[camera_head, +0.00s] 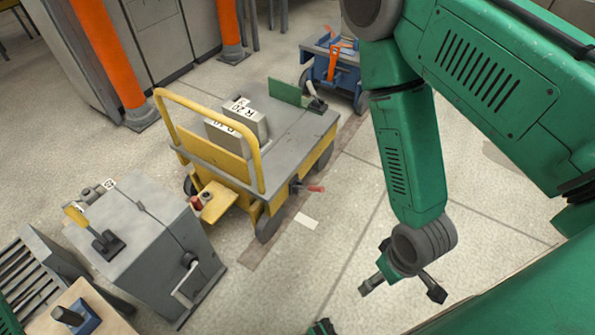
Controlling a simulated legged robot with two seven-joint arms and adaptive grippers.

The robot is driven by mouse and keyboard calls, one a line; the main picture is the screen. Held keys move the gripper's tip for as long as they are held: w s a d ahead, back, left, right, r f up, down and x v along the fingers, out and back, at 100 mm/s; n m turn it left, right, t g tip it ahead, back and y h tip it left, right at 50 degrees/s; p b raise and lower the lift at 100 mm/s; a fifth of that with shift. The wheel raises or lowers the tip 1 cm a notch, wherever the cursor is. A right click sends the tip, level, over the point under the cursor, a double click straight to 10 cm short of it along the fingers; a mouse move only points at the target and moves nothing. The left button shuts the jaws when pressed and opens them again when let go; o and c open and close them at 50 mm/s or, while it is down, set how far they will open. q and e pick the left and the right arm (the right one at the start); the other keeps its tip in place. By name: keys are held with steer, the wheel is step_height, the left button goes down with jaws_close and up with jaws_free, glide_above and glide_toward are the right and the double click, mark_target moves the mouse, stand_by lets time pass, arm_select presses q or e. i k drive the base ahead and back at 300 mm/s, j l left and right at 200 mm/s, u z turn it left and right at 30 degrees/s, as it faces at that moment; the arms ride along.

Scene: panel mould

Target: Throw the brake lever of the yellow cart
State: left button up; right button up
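The yellow cart (225,178) stands in the middle of the head view, with a grey deck and a yellow push rail. A lever with a red handle (312,188) sticks out from its near right side, just above the wheels. I take it for the brake lever. My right gripper (403,289) hangs below and right of the lever in the picture, well apart from it. Its two dark fingers are spread and hold nothing. My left gripper is not clearly in view; a small green and black piece shows at the bottom edge, and I cannot tell what it is.
A grey cabinet (150,245) with small levers stands near the cart's left end. A blue cart (333,68) stands behind. White blocks (240,120) and a green plate (288,93) are on the deck. Orange posts (108,52) stand behind. Floor right of the cart is clear.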

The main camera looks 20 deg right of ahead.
mark_target(312, 188)
steer(key=i+l+z, duration=0.15)
steer(key=i+l, duration=0.65)
steer(key=l, duration=0.1)
